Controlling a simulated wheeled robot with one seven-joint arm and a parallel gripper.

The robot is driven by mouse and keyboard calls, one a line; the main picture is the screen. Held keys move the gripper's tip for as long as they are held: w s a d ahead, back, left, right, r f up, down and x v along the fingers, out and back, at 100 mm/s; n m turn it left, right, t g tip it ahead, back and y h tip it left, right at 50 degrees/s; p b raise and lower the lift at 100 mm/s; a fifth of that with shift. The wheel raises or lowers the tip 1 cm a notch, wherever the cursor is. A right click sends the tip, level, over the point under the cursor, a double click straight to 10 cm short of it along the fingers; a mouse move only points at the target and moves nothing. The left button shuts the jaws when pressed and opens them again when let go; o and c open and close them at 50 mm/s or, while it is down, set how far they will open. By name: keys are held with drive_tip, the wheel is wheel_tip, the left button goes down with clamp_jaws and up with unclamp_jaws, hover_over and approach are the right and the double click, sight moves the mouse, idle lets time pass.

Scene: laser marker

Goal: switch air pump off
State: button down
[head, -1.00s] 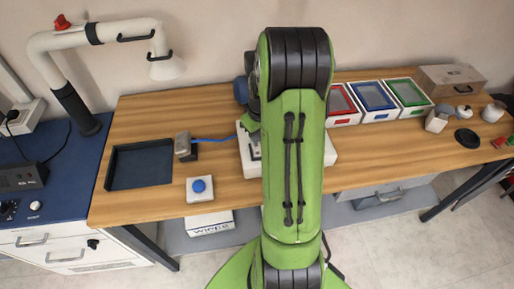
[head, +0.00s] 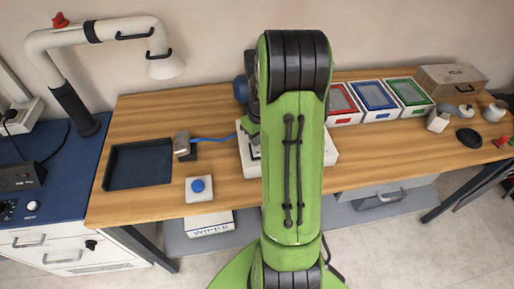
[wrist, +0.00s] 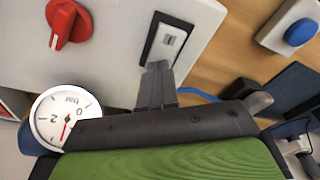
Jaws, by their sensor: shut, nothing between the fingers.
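The air pump seems to be the pale box on the table, mostly hidden behind my green arm in the head view (head: 327,157). In the wrist view a pale housing (wrist: 105,75) carries a red knob (wrist: 68,22), a pressure gauge (wrist: 62,118) and a rocker switch (wrist: 168,42) in a black frame. My gripper (wrist: 157,68) is shut and empty, its tips at the lower end of the switch frame. I cannot tell whether they touch it. The arm hides the gripper in the head view.
A blue push button on a white box (head: 199,188), a black tray (head: 139,166) and a grey device with a blue cable (head: 182,145) are to the left. Red, blue and green lidded boxes (head: 374,98) stand at the right. The front right tabletop is clear.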

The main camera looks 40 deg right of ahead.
drive_tip(key=shift+f, duration=0.1)
drive_tip(key=shift+r+p, duration=2.65)
drive_tip(key=shift+r, duration=0.9)
